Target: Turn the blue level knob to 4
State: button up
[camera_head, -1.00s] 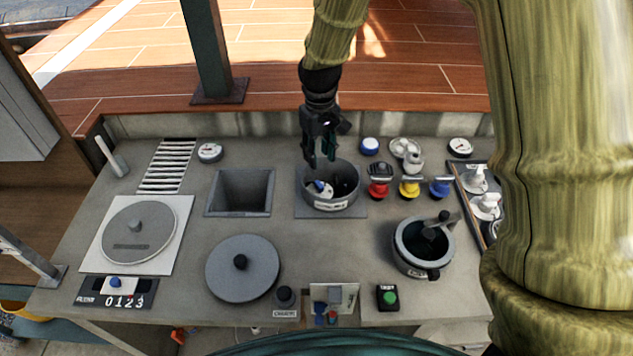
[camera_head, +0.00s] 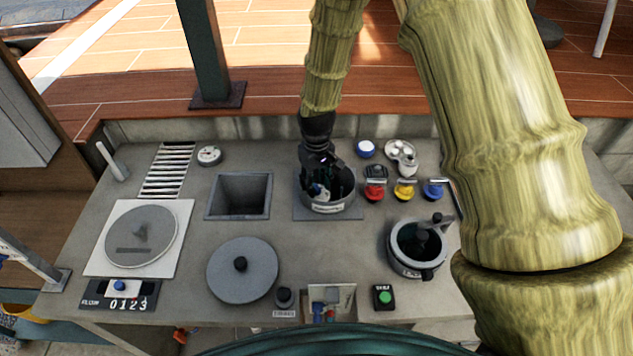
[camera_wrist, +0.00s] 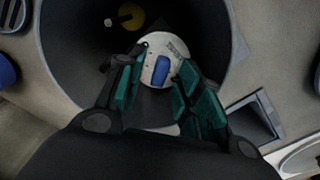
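A white round dial (camera_wrist: 153,62) with a small blue knob (camera_wrist: 161,70) sits inside a dark grey round pot in the wrist view. The pot (camera_head: 328,207) stands on a square base near the middle of the counter in the head view. Small dark marks on the dial are too blurred to read. My gripper (camera_wrist: 160,84) is open, with its green-padded fingers on either side of the blue knob and a gap visible around it. In the head view my gripper (camera_head: 321,184) reaches down into the pot and hides part of the dial.
Red (camera_head: 374,190), yellow (camera_head: 404,190) and blue (camera_head: 433,190) valves stand right of the pot. A square recess (camera_head: 240,195) lies left of it. A blue slider (camera_head: 120,286) sits on a 0123 panel. The pot wall (camera_wrist: 62,62) closely surrounds my fingers.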

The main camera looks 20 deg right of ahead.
jog(key=shift+f, duration=0.5)
grip_shut()
jog(key=shift+m, duration=0.4)
jog(key=m, duration=0.5)
jog(key=shift+m, duration=0.3)
jog(key=m, duration=0.5)
jog(key=shift+m, duration=0.3)
